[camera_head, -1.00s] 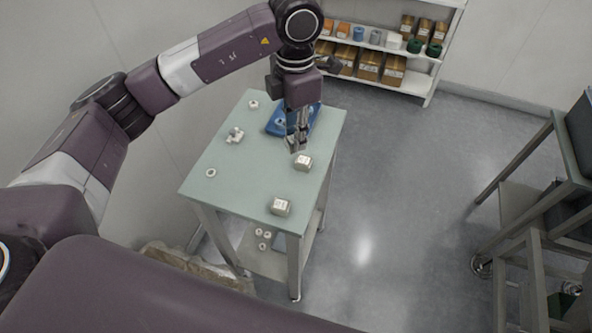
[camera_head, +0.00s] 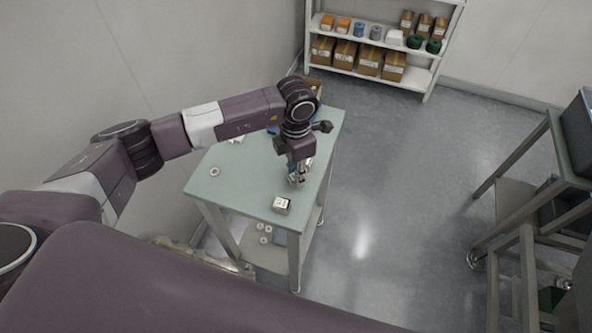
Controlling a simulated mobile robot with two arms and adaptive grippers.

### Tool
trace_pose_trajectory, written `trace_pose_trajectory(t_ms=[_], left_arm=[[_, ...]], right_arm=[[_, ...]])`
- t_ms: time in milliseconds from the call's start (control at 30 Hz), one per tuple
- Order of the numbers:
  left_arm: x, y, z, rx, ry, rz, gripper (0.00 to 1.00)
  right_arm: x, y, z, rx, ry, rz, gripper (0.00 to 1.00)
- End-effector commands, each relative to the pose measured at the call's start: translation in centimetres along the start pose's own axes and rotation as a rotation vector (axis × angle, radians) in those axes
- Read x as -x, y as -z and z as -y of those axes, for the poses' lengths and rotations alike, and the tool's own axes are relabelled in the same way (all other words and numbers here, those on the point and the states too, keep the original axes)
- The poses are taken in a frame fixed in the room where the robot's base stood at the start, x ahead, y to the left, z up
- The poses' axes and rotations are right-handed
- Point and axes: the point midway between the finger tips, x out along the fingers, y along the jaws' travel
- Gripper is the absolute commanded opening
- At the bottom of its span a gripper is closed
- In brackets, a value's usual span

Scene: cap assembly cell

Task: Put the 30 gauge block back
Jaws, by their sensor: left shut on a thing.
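My left gripper (camera_head: 297,181) points down low over the right side of the pale green table (camera_head: 240,178). It is shut on a small metallic piece, apparently the 30 gauge block; the fingers hide most of it and no marking can be read. A silver block (camera_head: 281,205) with a dark mark on its face stands on the table's near right part, just in front of the gripper and apart from it. My right gripper is out of view.
A white ring (camera_head: 214,171) lies at the table's left. My arm covers much of the far tabletop. Several pale rings (camera_head: 263,234) lie on the lower shelf. A stocked white rack (camera_head: 365,75) stands behind; a metal-framed bench (camera_head: 515,190) is at right. Floor between is clear.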

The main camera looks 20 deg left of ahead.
Motion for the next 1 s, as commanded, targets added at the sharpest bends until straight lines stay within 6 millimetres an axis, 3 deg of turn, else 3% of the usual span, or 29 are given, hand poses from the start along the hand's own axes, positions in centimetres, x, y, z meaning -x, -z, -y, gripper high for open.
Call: trace_pose_trajectory(t_ms=[233, 267, 400, 800, 1000], left_arm=[[-0.3, -0.1, 0.0, 0.0, 0.0, 0.001, 0.03], [-0.2, 0.0, 0.0, 0.0, 0.0, 0.0, 0.25], [-0.2, 0.0, 0.0, 0.0, 0.0, 0.0, 0.39], [0.5, -0.1, -0.1, 0.0, -0.001, 0.002, 0.39], [4.1, -0.2, -0.1, -0.002, -0.004, 0.006, 0.39]], right_arm=[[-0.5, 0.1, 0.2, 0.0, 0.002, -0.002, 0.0], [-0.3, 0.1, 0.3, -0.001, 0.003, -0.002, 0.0], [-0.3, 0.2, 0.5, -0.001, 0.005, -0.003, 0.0], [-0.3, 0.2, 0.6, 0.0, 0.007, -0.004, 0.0], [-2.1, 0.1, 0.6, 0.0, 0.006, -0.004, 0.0]])
